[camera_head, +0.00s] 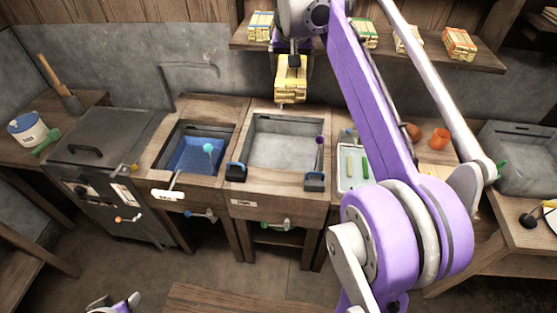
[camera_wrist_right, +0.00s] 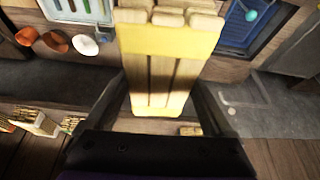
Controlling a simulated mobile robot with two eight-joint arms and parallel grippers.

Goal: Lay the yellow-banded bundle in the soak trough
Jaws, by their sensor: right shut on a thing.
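The yellow-banded bundle (camera_head: 291,80) of pale slats is gripped by my right gripper (camera_head: 291,60), high in front of the back wall, above the rear of the grey basin. In the right wrist view the bundle (camera_wrist_right: 170,60) lies lengthwise between the fingers, its yellow band facing the camera. Two basins sit in wooden stands: a grey, empty-looking one (camera_head: 280,168) in the middle and a blue-lined one (camera_head: 200,152) to its left. Their labels are too small to read, so I cannot tell which is the soak trough. My left gripper (camera_head: 120,303) is partly visible at the bottom edge.
A shelf (camera_head: 400,50) on the back wall carries other banded bundles (camera_head: 460,43). A tray (camera_head: 349,178) with coloured sticks and an orange cup (camera_head: 439,138) stand right of the grey basin. A lidded metal cabinet (camera_head: 100,145) stands left.

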